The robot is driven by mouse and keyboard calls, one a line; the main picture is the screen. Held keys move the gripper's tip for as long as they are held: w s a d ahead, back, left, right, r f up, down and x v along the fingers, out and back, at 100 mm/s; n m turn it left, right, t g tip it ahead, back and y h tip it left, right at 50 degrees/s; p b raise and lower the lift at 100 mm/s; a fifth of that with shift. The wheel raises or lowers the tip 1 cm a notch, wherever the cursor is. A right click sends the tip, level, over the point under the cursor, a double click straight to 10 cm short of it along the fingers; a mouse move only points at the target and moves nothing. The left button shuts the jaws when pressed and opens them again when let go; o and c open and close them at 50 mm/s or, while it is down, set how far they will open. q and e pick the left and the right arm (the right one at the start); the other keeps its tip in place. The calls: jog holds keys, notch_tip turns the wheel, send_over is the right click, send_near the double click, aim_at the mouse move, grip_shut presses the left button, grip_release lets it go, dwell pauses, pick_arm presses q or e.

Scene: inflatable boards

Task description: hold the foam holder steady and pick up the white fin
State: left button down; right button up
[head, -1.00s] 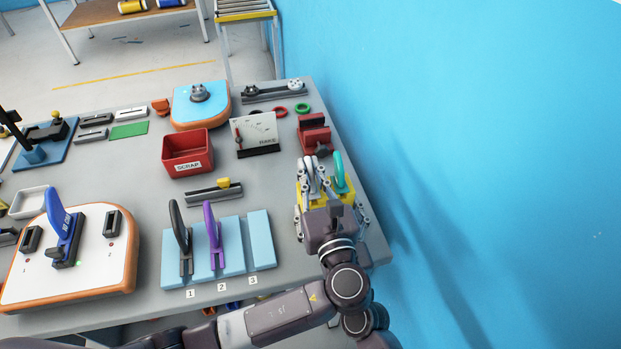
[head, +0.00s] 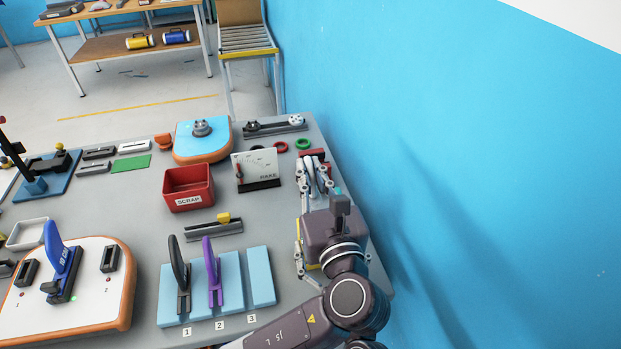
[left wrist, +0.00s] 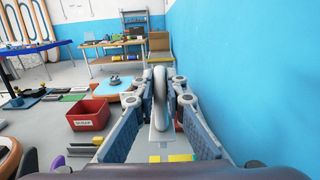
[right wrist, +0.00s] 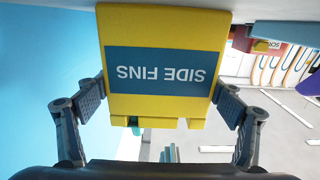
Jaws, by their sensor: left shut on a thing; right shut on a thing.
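The white fin (left wrist: 160,95) is upright between the fingers of my left gripper (left wrist: 162,100), which is shut on it. In the head view the fin (head: 313,174) shows at the right end of the table, raised above the foam holder. The yellow foam holder (right wrist: 165,25), labelled SIDE FINS, fills the right wrist view upside down. My right gripper (right wrist: 160,92) is shut on it from both sides. In the head view my left gripper hides most of the holder. A teal fin (head: 337,190) shows only as a small patch beside my left gripper.
The blue wall (head: 440,150) is close on the right. A red clamp block (head: 312,155) lies behind the white fin. The rake gauge (head: 255,170), red scrap bin (head: 188,188) and blue pads (head: 262,277) with two fins stand to the left.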

jog(key=o, duration=1.1)
jog(key=shift+s, duration=0.1)
jog(key=v, duration=1.2)
pick_arm(q)
jog(key=shift+f, duration=0.1)
